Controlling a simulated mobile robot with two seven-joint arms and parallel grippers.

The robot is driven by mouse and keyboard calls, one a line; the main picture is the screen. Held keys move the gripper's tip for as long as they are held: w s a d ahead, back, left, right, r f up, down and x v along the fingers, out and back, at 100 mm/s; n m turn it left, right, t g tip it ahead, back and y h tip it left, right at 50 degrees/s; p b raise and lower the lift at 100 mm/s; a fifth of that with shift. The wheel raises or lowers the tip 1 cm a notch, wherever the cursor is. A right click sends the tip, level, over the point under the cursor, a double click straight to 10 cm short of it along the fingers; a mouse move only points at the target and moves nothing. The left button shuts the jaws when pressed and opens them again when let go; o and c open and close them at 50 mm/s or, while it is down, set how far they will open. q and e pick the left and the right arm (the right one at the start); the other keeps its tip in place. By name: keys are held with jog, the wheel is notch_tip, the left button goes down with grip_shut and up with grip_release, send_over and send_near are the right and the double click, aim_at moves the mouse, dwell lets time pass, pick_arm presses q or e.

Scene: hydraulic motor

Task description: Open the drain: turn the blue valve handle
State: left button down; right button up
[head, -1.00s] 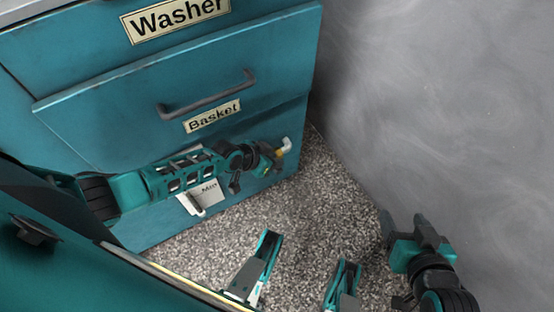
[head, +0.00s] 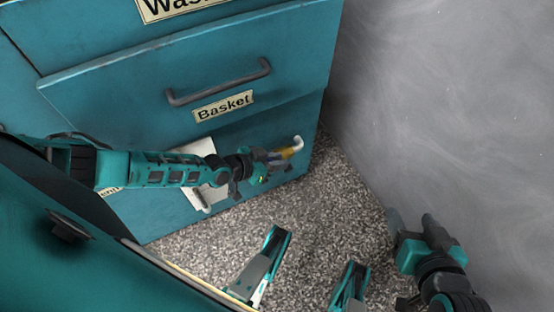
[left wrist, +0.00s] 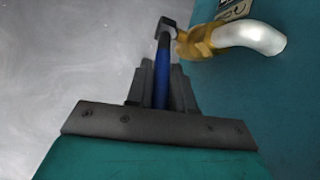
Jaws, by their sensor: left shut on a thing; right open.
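The blue valve handle (left wrist: 161,78) lies between the two dark fingers of my left gripper (left wrist: 160,88) in the left wrist view. Its dark end meets the brass valve body (left wrist: 197,42), and a white curved spout (left wrist: 254,38) comes out of the brass. In the head view the brass valve (head: 289,153) and white spout (head: 298,143) stick out low on the washer front. My left gripper (head: 274,164) is there, shut on the handle, which is mostly hidden in that view. My right gripper (head: 408,225) is open and empty, beside the grey wall.
The teal washer has a basket drawer (head: 130,95) with a grey pull handle (head: 218,85) above my left arm. A whitish panel (head: 205,190) is partly behind that arm. The grey wall (head: 450,100) stands close at the right.

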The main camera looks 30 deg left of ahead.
jog(key=shift+s+d, duration=0.1)
pick_arm(q)
jog(key=c, duration=1.1)
grip_release()
pick_arm(e)
jog(key=shift+f, duration=0.1)
pick_arm(q)
jog(key=p+v, duration=0.6)
jog(key=v, duration=0.7)
jog(key=shift+d, duration=0.1)
pick_arm(e)
jog(key=d+r, duration=0.1)
jog(key=r, duration=0.1)
jog(key=shift+s+d+r+h, duration=0.3)
jog(key=shift+s+d+h, duration=0.05)
jog(key=shift+h, duration=0.05)
